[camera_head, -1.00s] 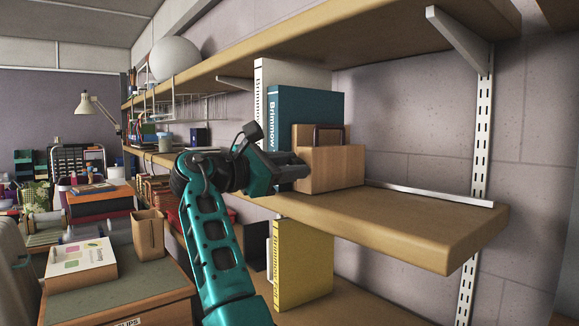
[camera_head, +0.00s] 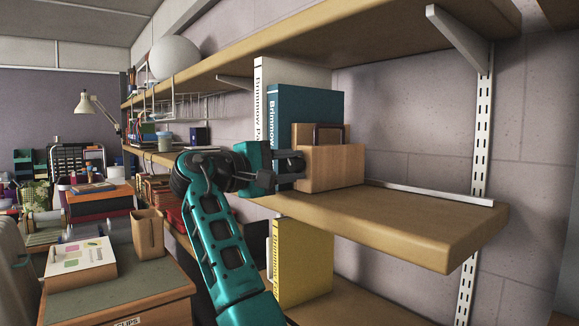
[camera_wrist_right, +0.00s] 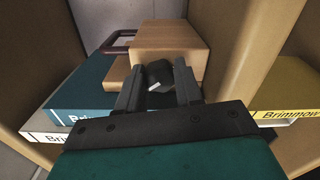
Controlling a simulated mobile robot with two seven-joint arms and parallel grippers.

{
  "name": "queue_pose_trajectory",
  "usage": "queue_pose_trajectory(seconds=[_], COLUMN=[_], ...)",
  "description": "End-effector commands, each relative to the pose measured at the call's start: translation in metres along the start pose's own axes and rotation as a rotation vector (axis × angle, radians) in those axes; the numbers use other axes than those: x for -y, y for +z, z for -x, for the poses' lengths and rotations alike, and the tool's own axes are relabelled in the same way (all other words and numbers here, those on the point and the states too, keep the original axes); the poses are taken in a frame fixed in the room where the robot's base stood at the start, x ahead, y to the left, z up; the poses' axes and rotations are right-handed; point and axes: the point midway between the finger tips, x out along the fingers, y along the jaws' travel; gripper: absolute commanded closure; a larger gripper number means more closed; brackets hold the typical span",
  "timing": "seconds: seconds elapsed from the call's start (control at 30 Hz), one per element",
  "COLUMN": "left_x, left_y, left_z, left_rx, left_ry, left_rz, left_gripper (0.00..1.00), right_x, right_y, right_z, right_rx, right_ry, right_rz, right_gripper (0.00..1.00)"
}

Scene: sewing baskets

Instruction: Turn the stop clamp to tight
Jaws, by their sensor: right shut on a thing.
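The stop clamp is a wooden block (camera_head: 335,168) on the middle shelf, at the right end of the books. In the right wrist view the block (camera_wrist_right: 168,38) has a dark knob (camera_wrist_right: 159,72) with a small white mark on the face toward me. My right gripper (camera_head: 297,165) reaches this face from the left, its fingers level with the block. In the wrist view the fingers (camera_wrist_right: 159,82) stand on both sides of the knob, shut on it. In the head view the fingers hide the knob. My left gripper is not in view.
A teal book (camera_head: 310,110) and a white book (camera_head: 262,90) stand behind the gripper. A brown-framed piece (camera_head: 328,130) stands behind the block. A yellow book (camera_head: 305,265) is on the shelf below. The middle shelf (camera_head: 430,225) is clear to the right.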

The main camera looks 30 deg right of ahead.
Motion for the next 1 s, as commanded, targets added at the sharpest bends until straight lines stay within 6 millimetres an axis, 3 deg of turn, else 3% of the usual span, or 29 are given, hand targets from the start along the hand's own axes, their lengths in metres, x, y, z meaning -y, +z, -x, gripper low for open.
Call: queue_pose_trajectory(seconds=[1.0], left_x=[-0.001], left_y=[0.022], left_z=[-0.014], left_rx=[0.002], left_ry=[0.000], left_rz=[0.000], left_gripper=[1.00], right_x=[0.005], right_y=[-0.002], right_z=[0.000], right_rx=[0.002], right_ry=[-0.001], right_rz=[-0.966], right_gripper=[0.95])
